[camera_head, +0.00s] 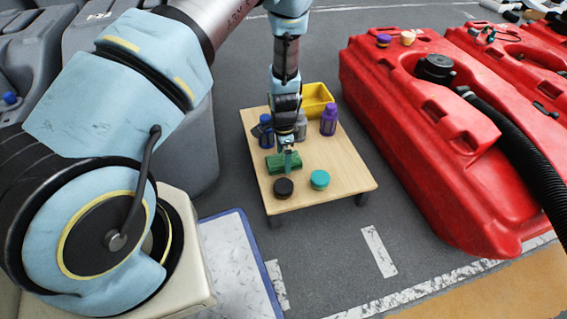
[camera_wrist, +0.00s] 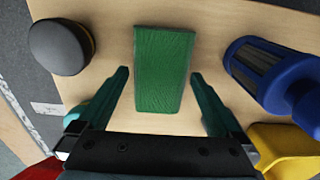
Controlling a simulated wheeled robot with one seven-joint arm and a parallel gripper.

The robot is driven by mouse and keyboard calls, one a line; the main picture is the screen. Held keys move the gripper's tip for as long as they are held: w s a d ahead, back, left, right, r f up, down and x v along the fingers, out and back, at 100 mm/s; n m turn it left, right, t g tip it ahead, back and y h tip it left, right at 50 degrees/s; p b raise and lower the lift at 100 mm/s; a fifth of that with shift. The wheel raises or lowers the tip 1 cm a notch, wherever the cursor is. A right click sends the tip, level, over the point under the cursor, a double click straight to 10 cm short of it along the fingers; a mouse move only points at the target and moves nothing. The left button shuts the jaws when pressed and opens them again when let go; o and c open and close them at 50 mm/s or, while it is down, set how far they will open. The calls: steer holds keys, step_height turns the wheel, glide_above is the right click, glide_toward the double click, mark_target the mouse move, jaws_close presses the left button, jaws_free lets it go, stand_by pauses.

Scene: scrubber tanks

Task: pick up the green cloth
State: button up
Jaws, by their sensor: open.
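The green cloth (camera_head: 290,161) lies on a small wooden table (camera_head: 335,164), looking like a folded rectangular block. In the wrist view the cloth (camera_wrist: 162,70) is at upper centre, its near end between the two fingers. My gripper (camera_head: 288,150) is over the cloth in the head view, pointing down. In the wrist view my gripper (camera_wrist: 161,98) is open, with a teal finger on each side of the cloth and a visible gap on both sides. Whether the fingertips are level with the cloth or above it I cannot tell.
A black lid (camera_head: 283,187) and a teal lid (camera_head: 319,179) sit at the table's front. A blue bottle (camera_head: 264,131), a grey bottle (camera_head: 301,127), a purple bottle (camera_head: 328,119) and a yellow bin (camera_head: 317,97) stand behind the cloth. A red tank (camera_head: 430,140) is to the right.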

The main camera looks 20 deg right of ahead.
mark_target(283, 159)
steer(key=c, duration=1.1)
step_height(283, 159, up, 10)
steer(key=p, duration=0.4)
